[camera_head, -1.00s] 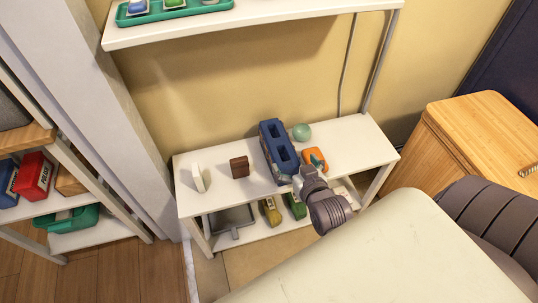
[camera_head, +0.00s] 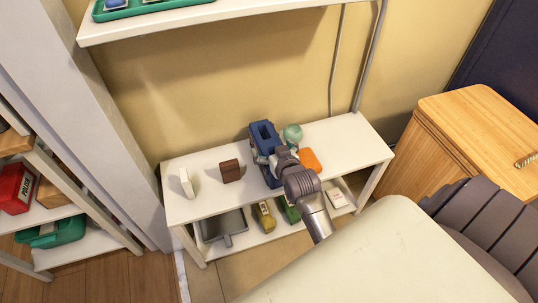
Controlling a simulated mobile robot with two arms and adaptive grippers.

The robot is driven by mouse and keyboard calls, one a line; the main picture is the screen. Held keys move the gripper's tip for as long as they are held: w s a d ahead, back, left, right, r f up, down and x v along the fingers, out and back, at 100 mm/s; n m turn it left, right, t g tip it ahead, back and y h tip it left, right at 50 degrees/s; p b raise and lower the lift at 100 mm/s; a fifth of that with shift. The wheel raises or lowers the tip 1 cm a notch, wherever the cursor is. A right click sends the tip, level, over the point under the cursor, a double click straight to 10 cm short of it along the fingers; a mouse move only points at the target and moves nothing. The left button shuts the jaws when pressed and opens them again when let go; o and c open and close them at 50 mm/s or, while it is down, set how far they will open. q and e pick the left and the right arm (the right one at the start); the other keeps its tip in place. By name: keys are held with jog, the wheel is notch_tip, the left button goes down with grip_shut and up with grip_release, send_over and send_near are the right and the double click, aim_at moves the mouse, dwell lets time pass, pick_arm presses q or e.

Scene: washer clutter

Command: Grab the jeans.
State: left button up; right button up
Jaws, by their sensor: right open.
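The blue jeans (camera_head: 262,136), a stiff-looking dark blue bundle with an opening in its top, stand on the upper board of the low white shelf in the middle of the view. My right gripper (camera_head: 282,156) is open and reaches over the jeans' near right part, hiding some of it. I cannot tell whether the fingers touch the jeans. My left gripper is not in view.
On the same low white shelf (camera_head: 207,205), a pale green round thing (camera_head: 292,134) and an orange thing (camera_head: 309,160) stand close right of the jeans. A brown block (camera_head: 230,171) and white block (camera_head: 187,183) stand left. A wooden cabinet (camera_head: 480,115) is right.

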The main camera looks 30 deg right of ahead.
jog(key=c, duration=1.6)
jog(key=shift+r, duration=0.15)
jog(key=shift+c, duration=0.8)
